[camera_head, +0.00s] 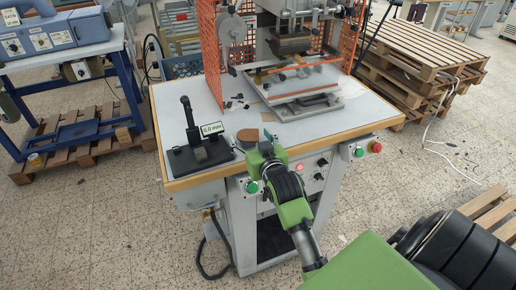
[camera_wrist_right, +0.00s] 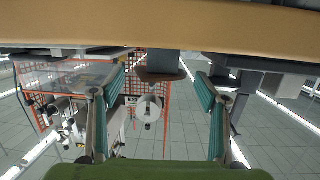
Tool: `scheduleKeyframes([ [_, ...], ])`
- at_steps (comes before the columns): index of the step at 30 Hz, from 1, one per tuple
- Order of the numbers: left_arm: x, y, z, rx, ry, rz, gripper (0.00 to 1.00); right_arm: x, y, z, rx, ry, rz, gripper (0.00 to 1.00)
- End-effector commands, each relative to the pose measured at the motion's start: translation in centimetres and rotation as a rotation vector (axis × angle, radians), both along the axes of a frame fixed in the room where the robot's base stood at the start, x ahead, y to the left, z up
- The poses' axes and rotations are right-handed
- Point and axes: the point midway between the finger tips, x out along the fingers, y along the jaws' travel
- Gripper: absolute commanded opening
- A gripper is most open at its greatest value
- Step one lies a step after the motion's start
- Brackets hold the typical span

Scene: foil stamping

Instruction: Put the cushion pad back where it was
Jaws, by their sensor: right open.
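A flat reddish-brown pad with a rounded end (camera_head: 247,135), which looks like the cushion pad, is at the front edge of the press table, just right of the gauge. My right gripper (camera_head: 257,152) is right in front of it and hides part of that edge. In the right wrist view a dark brown rounded piece (camera_wrist_right: 160,74), likely the same pad, shows between the two fingertips. The open fingers (camera_wrist_right: 161,85) are wide apart, with a gap on both sides of it. My left gripper is in neither view.
A black gauge (camera_head: 188,150) with a post and a "6.0 mm" display (camera_head: 212,129) stands left of the pad. Behind is the stamping press (camera_head: 295,45) between orange mesh guards (camera_head: 210,55). The wooden table edge (camera_head: 350,130) carries buttons below. Small dark bits lie mid-table.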

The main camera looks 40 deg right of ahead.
Motion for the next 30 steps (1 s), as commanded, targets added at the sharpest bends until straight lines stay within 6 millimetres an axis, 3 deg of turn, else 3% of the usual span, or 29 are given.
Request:
scheduleKeyframes([
  [16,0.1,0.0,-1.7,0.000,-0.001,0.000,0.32,-8.9,2.7,1.7,0.001,0.001,0.000,0.68],
  [21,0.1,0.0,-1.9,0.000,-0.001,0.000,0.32,-10.0,3.1,2.1,0.000,0.001,0.000,0.68],
  [30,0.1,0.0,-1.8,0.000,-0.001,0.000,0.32,-10.2,3.1,2.2,0.000,0.000,0.000,0.68],
])
